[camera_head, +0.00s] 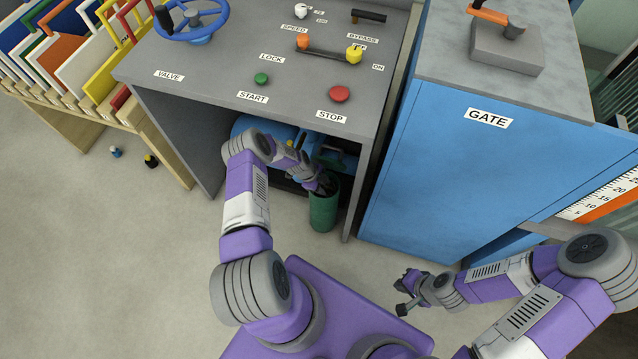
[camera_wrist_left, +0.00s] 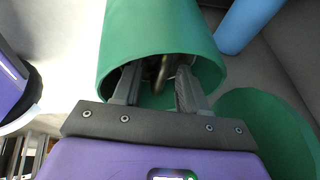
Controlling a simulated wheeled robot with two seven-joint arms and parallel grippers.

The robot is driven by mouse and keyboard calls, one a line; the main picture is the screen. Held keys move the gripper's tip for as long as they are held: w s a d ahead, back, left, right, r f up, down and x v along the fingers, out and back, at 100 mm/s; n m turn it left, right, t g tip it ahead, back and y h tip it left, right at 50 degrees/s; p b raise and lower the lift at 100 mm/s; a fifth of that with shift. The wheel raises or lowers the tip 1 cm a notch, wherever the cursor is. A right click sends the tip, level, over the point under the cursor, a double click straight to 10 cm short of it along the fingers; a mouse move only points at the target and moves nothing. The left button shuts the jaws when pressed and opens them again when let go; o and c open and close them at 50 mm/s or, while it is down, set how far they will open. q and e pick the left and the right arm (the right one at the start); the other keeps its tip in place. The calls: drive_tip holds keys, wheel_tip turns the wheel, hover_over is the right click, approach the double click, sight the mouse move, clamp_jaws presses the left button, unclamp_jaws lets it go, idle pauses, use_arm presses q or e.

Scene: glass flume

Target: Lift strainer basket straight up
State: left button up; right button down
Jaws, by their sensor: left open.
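A green cylindrical strainer pot (camera_head: 323,212) stands upright on the floor under the front edge of the console. My left gripper (camera_head: 327,184) is at its open top. In the left wrist view the two fingers of my left gripper (camera_wrist_left: 156,82) reach inside the rim of the green pot (camera_wrist_left: 155,35), spread apart. A dark, narrow piece, apparently the strainer basket's handle (camera_wrist_left: 162,70), shows between them. The rest of the basket is hidden inside the pot. My right gripper (camera_head: 410,290) hangs empty in front of the blue cabinet; its jaw opening is unclear.
The grey console (camera_head: 215,85) overhangs the pot, with its leg close on the right. Blue pump equipment (camera_head: 255,130) stands behind the pot. The blue gate cabinet (camera_head: 440,190) is further right. The floor to the left is mostly free, apart from small bottles (camera_head: 150,161).

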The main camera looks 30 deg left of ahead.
use_arm(q)
drive_tip(key=shift+w+d+f, duration=0.15)
drive_tip(key=shift+d+f, duration=0.05)
drive_tip(key=shift+f, duration=0.25)
clamp_jaws()
drive_tip(key=shift+r, duration=0.1)
